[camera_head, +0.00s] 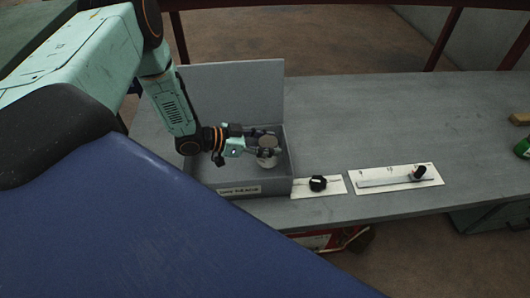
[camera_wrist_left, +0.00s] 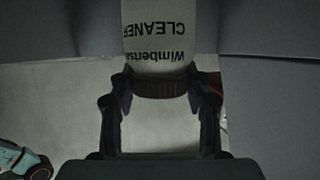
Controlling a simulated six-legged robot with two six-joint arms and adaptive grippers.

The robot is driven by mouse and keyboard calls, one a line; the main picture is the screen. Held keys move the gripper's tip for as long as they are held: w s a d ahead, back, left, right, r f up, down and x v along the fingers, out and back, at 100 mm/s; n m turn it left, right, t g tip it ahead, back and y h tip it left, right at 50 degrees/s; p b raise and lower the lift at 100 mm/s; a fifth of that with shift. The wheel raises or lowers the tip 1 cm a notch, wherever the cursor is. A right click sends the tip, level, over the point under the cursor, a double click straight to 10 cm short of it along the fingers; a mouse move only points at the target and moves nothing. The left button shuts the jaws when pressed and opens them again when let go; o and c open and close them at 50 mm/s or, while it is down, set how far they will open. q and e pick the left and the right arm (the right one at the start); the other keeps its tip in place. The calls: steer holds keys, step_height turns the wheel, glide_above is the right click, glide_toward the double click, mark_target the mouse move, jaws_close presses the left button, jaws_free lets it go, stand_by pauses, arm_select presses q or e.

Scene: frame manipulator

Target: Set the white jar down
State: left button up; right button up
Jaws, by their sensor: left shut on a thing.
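The white jar (camera_head: 267,156) is in the open grey box (camera_head: 238,189) in the head view. My left gripper (camera_head: 262,151) is shut on it near its top. In the left wrist view the jar (camera_wrist_left: 159,40) shows "CLEANER" lettering and a dark ribbed lid (camera_wrist_left: 160,88). The fingers of my left gripper (camera_wrist_left: 160,84) sit on both sides of the lid. The box walls show around the jar. I cannot tell whether the jar's base touches the box floor. My right gripper is not in view.
The box's lid (camera_head: 230,90) stands raised at the back. Right of the box are a white plate with a black knob (camera_head: 318,183) and a white plate with a slider (camera_head: 395,178). A green item (camera_head: 523,148) lies at the far right. The grey table (camera_head: 400,115) is clear behind the plates.

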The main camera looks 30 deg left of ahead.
arm_select(q)
steer(key=shift+f+b, duration=1.05)
steer(key=shift+f, duration=0.85)
steer(key=shift+f, duration=0.15)
steer(key=o, duration=1.4)
steer(key=shift+c, duration=0.2)
steer(key=shift+s+a+r, duration=0.1)
steer(key=shift+r, duration=0.2)
steer(key=p+v, duration=0.3)
steer(key=v, duration=0.4)
steer(key=shift+s+p, duration=0.15)
steer(key=shift+p, duration=0.25)
